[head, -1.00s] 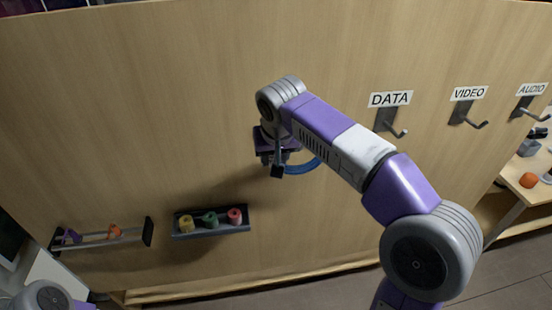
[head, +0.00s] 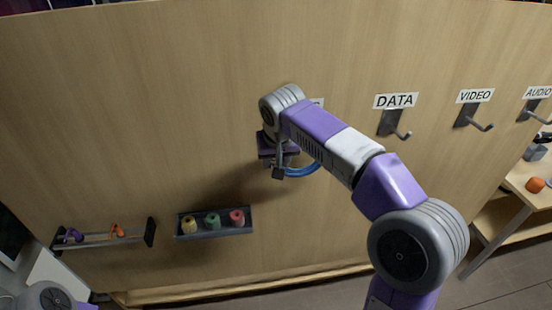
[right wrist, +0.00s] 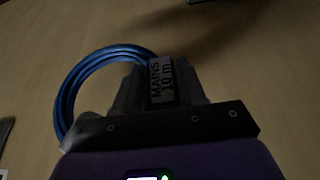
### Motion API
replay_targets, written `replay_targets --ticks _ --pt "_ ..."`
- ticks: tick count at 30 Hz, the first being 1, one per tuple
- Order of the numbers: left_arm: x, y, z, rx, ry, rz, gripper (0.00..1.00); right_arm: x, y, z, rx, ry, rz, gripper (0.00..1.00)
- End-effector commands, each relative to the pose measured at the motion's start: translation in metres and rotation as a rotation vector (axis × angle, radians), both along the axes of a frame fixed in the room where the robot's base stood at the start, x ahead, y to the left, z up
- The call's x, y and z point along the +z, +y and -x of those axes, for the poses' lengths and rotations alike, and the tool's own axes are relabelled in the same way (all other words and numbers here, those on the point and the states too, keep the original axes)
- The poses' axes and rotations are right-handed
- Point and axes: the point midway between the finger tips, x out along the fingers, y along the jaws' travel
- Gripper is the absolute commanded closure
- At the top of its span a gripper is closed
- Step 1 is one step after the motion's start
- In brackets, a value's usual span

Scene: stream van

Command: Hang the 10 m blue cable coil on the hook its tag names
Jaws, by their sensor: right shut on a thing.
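The blue cable coil (right wrist: 72,85) is held by my right gripper (right wrist: 158,85), which is shut on it at its tag (right wrist: 161,80). The tag reads MAINS and what looks like 10 m, its first digit partly covered. In the head view the coil (head: 303,171) shows only partly, below my right wrist, in front of the wooden wall. Hooks marked DATA (head: 395,126), VIDEO (head: 468,117) and AUDIO (head: 532,112) are on the wall to the right. The edge of another label (head: 318,102) shows behind my right arm; its text and any hook are hidden. My left gripper is out of view.
A wall tray with yellow, green and red rolls (head: 214,234) is below left of the coil. A rail with purple and orange items (head: 105,239) is further left. A wooden table (head: 527,190) with an orange object stands at the right edge.

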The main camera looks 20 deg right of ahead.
Motion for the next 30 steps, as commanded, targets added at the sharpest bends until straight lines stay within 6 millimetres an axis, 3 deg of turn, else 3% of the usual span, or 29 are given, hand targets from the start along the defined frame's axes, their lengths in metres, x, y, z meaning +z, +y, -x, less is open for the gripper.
replay_targets --ticks 4,5,10,20,30 --pt "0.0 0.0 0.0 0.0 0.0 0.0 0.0 0.001 0.0 0.0 0.0 -0.003 0.0 1.0" --pt "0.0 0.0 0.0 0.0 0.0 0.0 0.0 0.001 0.0 0.0 0.0 -0.003 0.0 0.58" --pt "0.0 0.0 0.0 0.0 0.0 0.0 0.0 0.001 0.0 0.0 0.0 -0.002 0.0 0.32" --pt "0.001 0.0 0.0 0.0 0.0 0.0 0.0 0.002 0.0 0.001 0.0 0.001 0.0 0.3" --pt "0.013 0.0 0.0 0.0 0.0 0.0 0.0 0.051 0.005 0.019 0.001 -0.004 -0.001 0.3"
